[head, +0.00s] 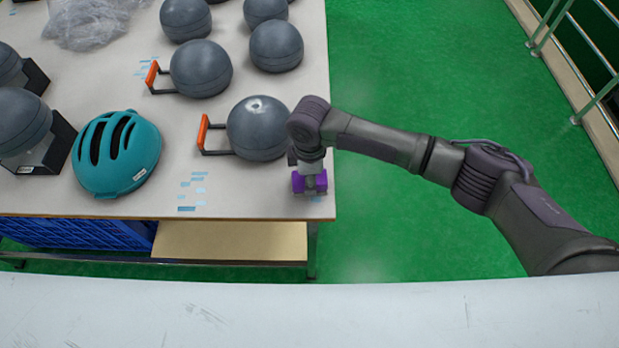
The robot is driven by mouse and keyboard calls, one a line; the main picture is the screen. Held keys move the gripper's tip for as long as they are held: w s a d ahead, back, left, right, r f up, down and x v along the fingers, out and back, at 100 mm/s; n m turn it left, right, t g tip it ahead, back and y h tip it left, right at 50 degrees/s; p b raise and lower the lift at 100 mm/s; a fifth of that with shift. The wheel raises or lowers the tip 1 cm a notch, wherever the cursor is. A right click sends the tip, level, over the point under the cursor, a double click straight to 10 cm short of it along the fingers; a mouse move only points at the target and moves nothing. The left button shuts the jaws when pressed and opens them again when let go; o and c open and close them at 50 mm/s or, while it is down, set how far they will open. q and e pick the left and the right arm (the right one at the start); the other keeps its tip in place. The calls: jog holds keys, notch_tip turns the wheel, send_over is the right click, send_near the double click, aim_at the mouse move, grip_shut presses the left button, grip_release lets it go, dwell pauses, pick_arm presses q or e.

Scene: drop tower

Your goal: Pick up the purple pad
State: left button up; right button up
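The purple pad (320,183) is at the right front corner of the table, near its edge. My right gripper (309,183) points down over it from the end of the arm that comes in from the right. A grey part of the gripper covers the middle of the pad, and purple shows on both sides. I cannot tell whether the fingers are closed on the pad, or whether the pad touches the table. My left gripper is not in view.
On the white table (250,195) are a teal helmet (118,178), several grey balls (257,128), some with orange-handled frames (203,132), and clear plastic wrap (85,25). Blue crates (80,235) stand below. Green floor (430,70) is open to the right, with a railing beyond.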

jog(key=r, duration=0.4)
jog(key=shift+s+d+r+b, duration=0.2)
jog(key=shift+s+d+b, duration=0.1)
jog(key=shift+d+b, duration=0.1)
jog(key=s+d+r, duration=0.6)
jog(key=s+d, duration=0.1)
jog(key=shift+s+d+r, duration=0.15)
jog(key=shift+s+r, duration=0.1)
jog(key=shift+s, duration=0.15)
jog(key=o, duration=0.5)
jog(key=c, duration=0.3)
jog(key=shift+c, duration=0.2)
